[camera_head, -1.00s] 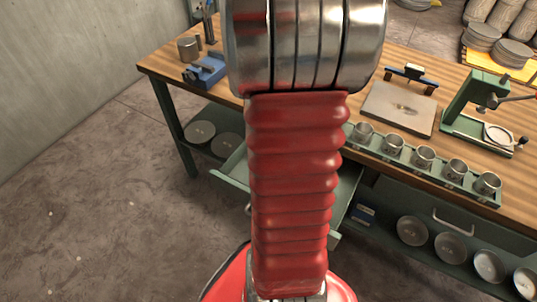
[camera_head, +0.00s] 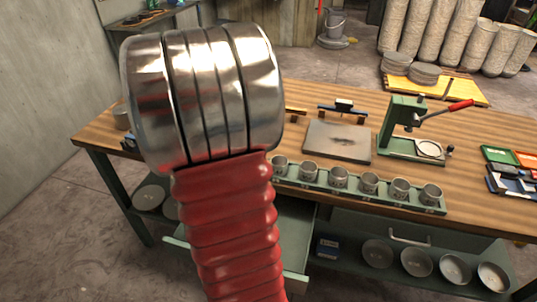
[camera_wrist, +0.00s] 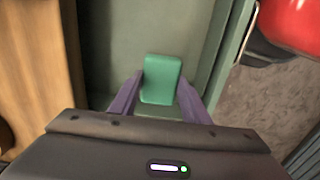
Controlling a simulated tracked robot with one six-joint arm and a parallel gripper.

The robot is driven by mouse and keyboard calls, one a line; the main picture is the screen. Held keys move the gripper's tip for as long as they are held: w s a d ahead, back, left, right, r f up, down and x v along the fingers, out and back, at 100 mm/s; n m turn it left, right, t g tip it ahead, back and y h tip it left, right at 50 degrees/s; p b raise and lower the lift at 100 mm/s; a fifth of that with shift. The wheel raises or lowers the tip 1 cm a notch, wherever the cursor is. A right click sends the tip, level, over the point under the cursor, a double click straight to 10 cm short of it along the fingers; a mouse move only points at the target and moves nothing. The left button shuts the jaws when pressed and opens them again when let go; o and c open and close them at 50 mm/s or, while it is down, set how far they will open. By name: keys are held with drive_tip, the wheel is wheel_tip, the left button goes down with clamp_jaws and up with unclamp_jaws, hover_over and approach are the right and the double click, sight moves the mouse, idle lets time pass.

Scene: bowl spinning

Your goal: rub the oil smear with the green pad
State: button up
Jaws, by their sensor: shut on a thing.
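In the wrist view my gripper (camera_wrist: 158,98) has its two purple fingers on either side of the green pad (camera_wrist: 162,74), shut on it. The pad is upright in the picture, over or inside a green-walled open drawer (camera_wrist: 205,60); I cannot tell its height. In the head view my arm hides the gripper and pad. A dark oil smear (camera_head: 347,140) lies on the grey plate (camera_head: 322,150) on the workbench, right of my arm.
The open drawer (camera_head: 297,240) juts out below the wooden workbench (camera_head: 460,150). A rack of several metal cups (camera_head: 340,178) stands along the front edge. A green press with a red handle (camera_head: 400,125) stands right of the plate. Several round dishes (camera_head: 415,262) sit on the lower shelf.

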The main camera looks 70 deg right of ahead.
drive_tip(key=w+a+r, duration=0.1)
drive_tip(key=w+a, duration=0.5)
drive_tip(key=w, duration=0.3)
drive_tip(key=w+a+r, duration=0.1)
drive_tip(key=w+a, duration=0.5)
drive_tip(key=w, duration=0.3)
drive_tip(key=w+a, duration=0.5)
drive_tip(key=a, duration=0.4)
drive_tip(key=w+a+m, duration=0.1)
drive_tip(key=w+a, duration=0.4)
drive_tip(key=a, duration=0.4)
drive_tip(key=shift+w+r, duration=0.3)
drive_tip(key=shift+r, duration=0.15)
